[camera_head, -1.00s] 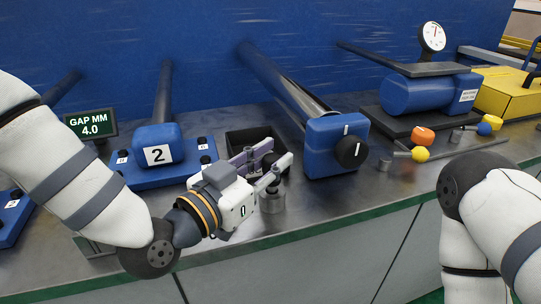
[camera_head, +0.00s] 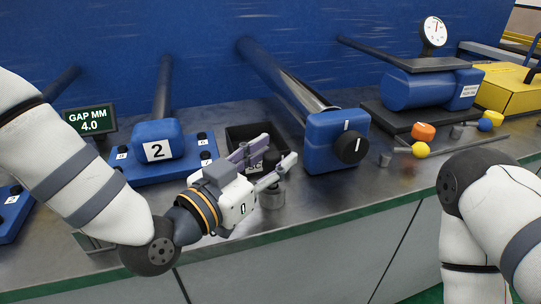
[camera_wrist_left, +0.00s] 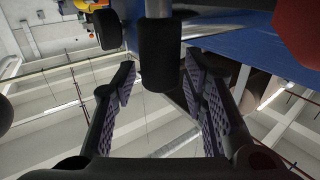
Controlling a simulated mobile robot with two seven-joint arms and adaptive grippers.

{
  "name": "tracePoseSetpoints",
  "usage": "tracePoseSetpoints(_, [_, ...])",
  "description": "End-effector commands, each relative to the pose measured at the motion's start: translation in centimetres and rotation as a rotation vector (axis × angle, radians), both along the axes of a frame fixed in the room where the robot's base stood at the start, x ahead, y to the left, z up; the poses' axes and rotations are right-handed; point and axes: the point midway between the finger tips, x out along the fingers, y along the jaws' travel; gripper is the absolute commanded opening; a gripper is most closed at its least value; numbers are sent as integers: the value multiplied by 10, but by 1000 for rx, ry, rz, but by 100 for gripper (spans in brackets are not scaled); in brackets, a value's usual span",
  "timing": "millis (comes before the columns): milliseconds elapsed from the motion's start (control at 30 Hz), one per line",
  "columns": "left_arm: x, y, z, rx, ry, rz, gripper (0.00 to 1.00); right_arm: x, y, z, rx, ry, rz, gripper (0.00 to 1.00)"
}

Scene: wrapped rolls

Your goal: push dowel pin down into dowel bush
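The dowel pin shows in the left wrist view as a black grip (camera_wrist_left: 160,52) on a silver shaft. In the head view its dark top (camera_head: 271,161) shows between the finger ends, above the dowel bush (camera_head: 272,198), a grey metal cylinder near the bench's front edge. How deep the pin sits is hard to tell. My left gripper (camera_head: 266,161) is open, with one finger on each side of the grip; the wrist view shows gaps between its padded fingers (camera_wrist_left: 164,85) and the grip. My right gripper is out of view.
A dark open bin (camera_head: 238,134) stands behind the bush. A blue block with a black knob (camera_head: 351,147) is to its right, and a blue fixture marked 2 (camera_head: 157,153) to its left. The gap display (camera_head: 91,120) reads 4.0. Yellow and orange knobbed pieces lie farther right.

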Motion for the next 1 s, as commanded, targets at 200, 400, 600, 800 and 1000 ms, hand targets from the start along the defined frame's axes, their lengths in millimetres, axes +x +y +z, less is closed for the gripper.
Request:
tracePoseSetpoints(200, [0, 0, 0, 0, 0, 0, 48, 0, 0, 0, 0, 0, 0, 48])
tracePoseSetpoints(400, [-13, 11, 0, 0, 2, 0, 48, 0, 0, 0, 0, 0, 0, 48])
tracePoseSetpoints(600, [-46, 37, 0, 0, 3, 1, 48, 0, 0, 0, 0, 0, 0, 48])
tracePoseSetpoints(800, [-59, 47, 0, -1, -1, 0, 48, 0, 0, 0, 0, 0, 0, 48])
tracePoseSetpoints(1000, [-59, 46, 0, -1, -1, 0, 48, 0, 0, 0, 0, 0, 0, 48])
